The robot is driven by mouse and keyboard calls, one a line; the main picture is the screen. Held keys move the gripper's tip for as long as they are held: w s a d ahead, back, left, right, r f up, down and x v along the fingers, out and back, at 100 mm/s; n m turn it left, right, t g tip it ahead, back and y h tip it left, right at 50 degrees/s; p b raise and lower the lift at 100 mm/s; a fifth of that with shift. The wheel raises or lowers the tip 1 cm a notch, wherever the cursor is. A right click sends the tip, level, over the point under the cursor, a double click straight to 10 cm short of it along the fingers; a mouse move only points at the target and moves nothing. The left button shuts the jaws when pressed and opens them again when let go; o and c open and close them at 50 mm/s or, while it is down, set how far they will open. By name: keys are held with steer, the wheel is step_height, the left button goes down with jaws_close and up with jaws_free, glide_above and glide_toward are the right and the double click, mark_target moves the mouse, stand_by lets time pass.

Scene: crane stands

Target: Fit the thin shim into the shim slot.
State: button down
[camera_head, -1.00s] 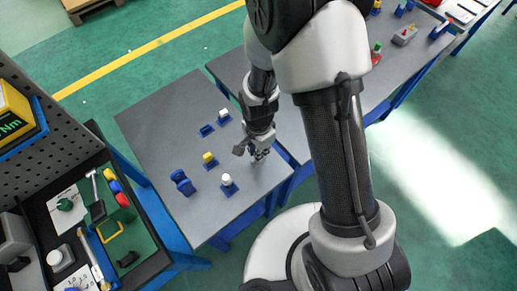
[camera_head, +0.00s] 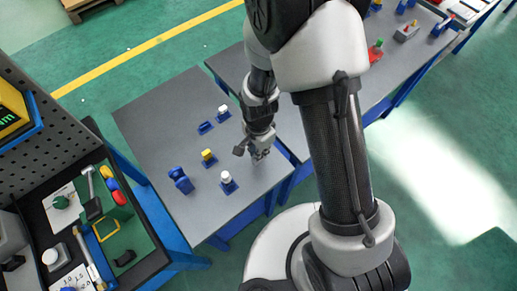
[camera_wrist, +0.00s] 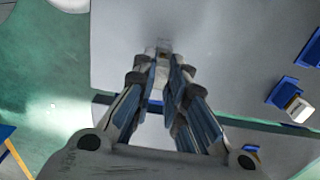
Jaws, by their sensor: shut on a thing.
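My gripper (camera_head: 260,156) is low over the right part of the near grey table (camera_head: 150,120), apart from the blue stands. In the wrist view its fingers (camera_wrist: 162,64) are closed together on a small pale piece (camera_wrist: 163,45) at the tips. This piece may be the thin shim; it is too small to tell its shape. Blue stands on the table include an empty-looking one (camera_head: 205,128) and a larger blue piece (camera_head: 180,179). I cannot tell which one has the shim slot. In the wrist view a blue stand (camera_wrist: 310,48) shows at the right.
White-topped pieces (camera_head: 226,177) and (camera_head: 223,111) and a yellow-topped piece (camera_head: 208,156) stand in blue bases on the table. A tool bench (camera_head: 125,235) stands at the left. A second table (camera_head: 395,70) with more stands is at the right.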

steer(key=shift+f, duration=0.15)
steer(key=c, duration=1.5)
jaws_free()
steer(key=shift+c, duration=0.2)
steer(key=shift+r+p, duration=1.9)
steer(key=shift+r, duration=0.7)
step_height(320, 180, up, 12)
